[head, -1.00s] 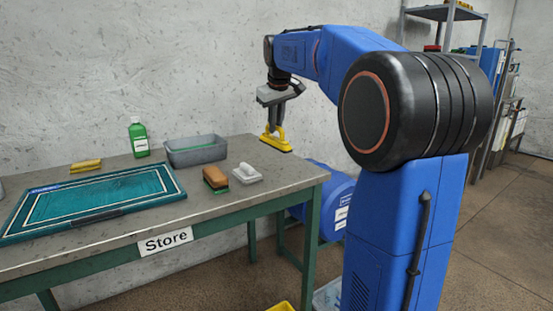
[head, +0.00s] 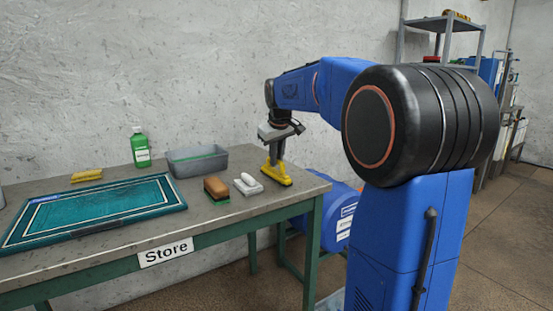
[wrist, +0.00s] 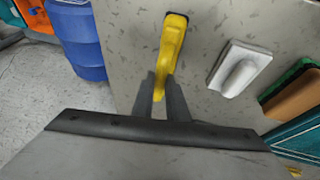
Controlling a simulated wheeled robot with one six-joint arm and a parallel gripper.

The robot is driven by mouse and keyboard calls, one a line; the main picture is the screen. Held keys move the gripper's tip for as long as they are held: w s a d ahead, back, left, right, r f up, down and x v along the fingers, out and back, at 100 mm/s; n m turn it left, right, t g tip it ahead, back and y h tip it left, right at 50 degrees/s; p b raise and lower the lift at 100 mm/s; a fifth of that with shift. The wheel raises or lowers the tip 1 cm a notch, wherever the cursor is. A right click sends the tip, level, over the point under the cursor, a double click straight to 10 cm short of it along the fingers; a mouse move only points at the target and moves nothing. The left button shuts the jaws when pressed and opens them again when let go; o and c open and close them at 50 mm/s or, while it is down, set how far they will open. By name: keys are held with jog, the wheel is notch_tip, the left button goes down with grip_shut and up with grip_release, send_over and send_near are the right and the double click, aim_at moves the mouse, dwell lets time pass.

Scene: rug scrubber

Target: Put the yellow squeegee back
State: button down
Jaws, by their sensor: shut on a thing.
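The yellow squeegee (head: 278,178) is at the right end of the grey worktable (head: 258,206), its foot low at the tabletop. I cannot tell whether it touches the surface. In the wrist view, my gripper (wrist: 166,88) shows two grey fingers at the lower end of the yellow squeegee (wrist: 173,38).
A white-handled block (head: 247,184) and a brown brush (head: 216,188) lie just left of the squeegee. A grey bin (head: 182,168), green bottle (head: 140,150), small yellow item (head: 87,175) and teal rug (head: 110,200) are farther left. A blue drum (head: 330,228) stands beyond the right edge.

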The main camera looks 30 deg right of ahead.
jog(key=shift+f, duration=0.1)
jog(key=c, duration=1.7)
grip_release()
jog(key=shift+c, duration=0.2)
jog(key=v, duration=1.2)
jog(key=s+a+f, duration=0.5)
jog(key=s+f, duration=0.4)
jog(key=s, duration=0.2)
jog(key=s+a+f+y, duration=0.1)
jog(key=s+a+f, duration=0.4)
jog(key=s+f, duration=0.4)
jog(key=s+a+f+y, duration=0.1)
jog(key=s+a+f, duration=0.5)
jog(key=s+f, duration=0.4)
jog(key=s, duration=0.4)
jog(key=shift+m, duration=0.4)
